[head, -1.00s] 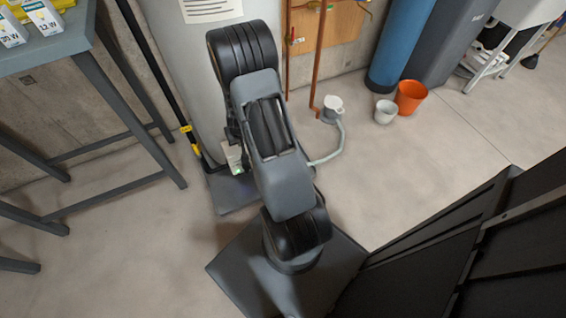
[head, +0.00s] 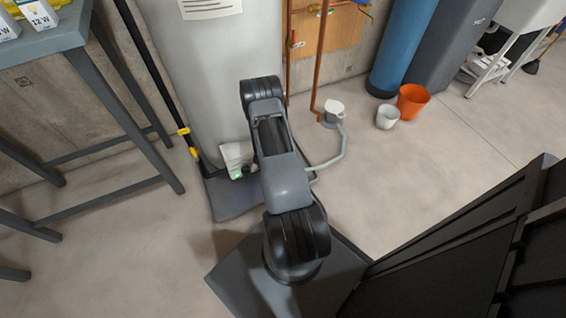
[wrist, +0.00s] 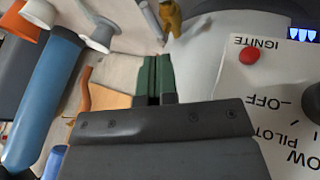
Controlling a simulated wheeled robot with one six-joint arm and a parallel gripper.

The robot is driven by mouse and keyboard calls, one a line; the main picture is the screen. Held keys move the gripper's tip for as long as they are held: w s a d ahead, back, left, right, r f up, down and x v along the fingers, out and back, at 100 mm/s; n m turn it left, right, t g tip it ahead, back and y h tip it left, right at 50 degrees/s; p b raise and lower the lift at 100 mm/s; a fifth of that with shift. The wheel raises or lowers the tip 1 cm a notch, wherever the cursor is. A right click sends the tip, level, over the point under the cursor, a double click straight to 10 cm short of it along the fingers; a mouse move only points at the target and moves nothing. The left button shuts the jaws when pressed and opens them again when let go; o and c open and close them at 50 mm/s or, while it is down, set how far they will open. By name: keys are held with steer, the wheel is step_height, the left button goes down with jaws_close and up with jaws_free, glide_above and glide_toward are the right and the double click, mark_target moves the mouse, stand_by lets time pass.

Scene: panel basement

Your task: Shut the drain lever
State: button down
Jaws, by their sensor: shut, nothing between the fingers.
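My gripper (wrist: 155,62) is shut and empty in the wrist view; in the head view my arm hides it. A yellow-brown fitting (wrist: 172,18) shows beyond the fingertips at the top edge of the wrist view, next to the end of a grey hose (wrist: 149,20). It may be the drain valve, but I cannot make out its lever or the lever's position. The fingers look apart from it. The pale water heater tank (head: 222,75) stands behind my arm in the head view, and the hose (head: 343,150) runs from behind my arm to a white floor fitting (head: 334,112).
A control box (wrist: 255,75) with a red button is close on the right in the wrist view. Copper pipes (head: 318,60) rise behind my arm. A table frame (head: 125,125) stands left. Floor between is clear.

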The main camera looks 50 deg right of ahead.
steer(key=b+x, duration=0.4)
steer(key=x, duration=0.6)
